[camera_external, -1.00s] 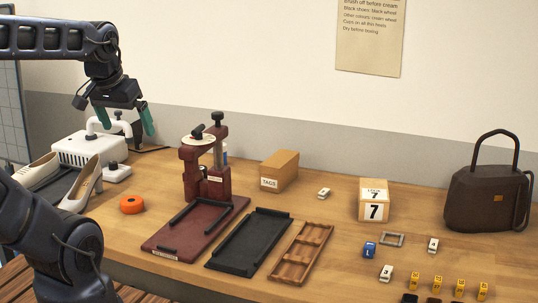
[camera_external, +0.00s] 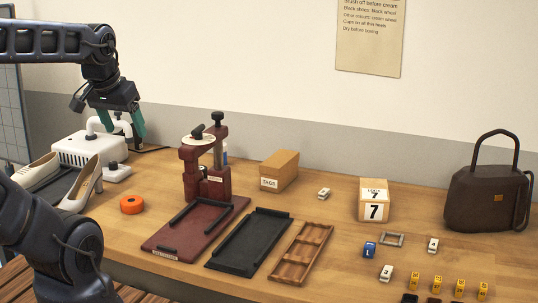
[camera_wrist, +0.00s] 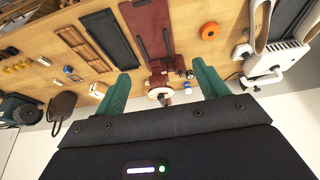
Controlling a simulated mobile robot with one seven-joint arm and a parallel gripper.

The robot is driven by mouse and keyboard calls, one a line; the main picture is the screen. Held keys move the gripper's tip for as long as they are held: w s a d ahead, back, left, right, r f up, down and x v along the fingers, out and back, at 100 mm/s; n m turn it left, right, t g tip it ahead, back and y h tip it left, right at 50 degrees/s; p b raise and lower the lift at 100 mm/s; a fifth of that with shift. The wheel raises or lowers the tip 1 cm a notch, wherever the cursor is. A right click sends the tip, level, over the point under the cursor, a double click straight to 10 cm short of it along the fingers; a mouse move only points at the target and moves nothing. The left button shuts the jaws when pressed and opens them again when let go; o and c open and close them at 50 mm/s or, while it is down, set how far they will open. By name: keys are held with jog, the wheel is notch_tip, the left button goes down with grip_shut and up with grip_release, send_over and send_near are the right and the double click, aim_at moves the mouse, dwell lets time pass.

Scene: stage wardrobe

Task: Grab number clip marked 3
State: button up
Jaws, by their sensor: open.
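Several small number clips lie on the right part of the wooden bench. A white clip (camera_external: 386,273) near the front bears a dark mark that may be a 3, too small to read surely. Another white clip (camera_external: 433,245) lies to its upper right, and a third white clip (camera_external: 324,193) lies near the tags box. A blue clip (camera_external: 369,249) appears marked 1. Yellow clips (camera_external: 437,284) stand in a row at the front right. My gripper (camera_external: 118,119) is open and empty, high at the left, far from the clips. Its green fingers also show in the wrist view (camera_wrist: 161,78).
A dark red press (camera_external: 206,165), a black tray (camera_external: 248,241) and a wooden compartment tray (camera_external: 302,253) stand between my gripper and the clips. A number block (camera_external: 373,200) and a brown handbag (camera_external: 490,195) stand behind the clips. An orange roll (camera_external: 131,204) lies at left.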

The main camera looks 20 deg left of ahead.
jog(key=w+d+n+g+h, duration=0.15)
jog(key=w+d+n, duration=0.25)
jog(key=w+d, duration=0.65)
jog(key=n+g+h, duration=0.3)
jog(key=n+g, duration=0.1)
jog(key=n, duration=0.9)
send_over(387, 270)
jog(key=a, duration=0.2)
jog(key=shift+t, duration=0.25)
notch_tip(387, 270, down, 28)
jog(key=shift+r, duration=0.15)
jog(key=shift+w+a+x, duration=0.1)
jog(key=shift+a+x, duration=0.1)
jog(key=shift+x, duration=0.95)
jog(key=shift+w+a+x, duration=0.15)
jog(key=shift+x, duration=0.95)
jog(key=shift+d+f, duration=0.2)
jog(key=shift+f, duration=0.35)
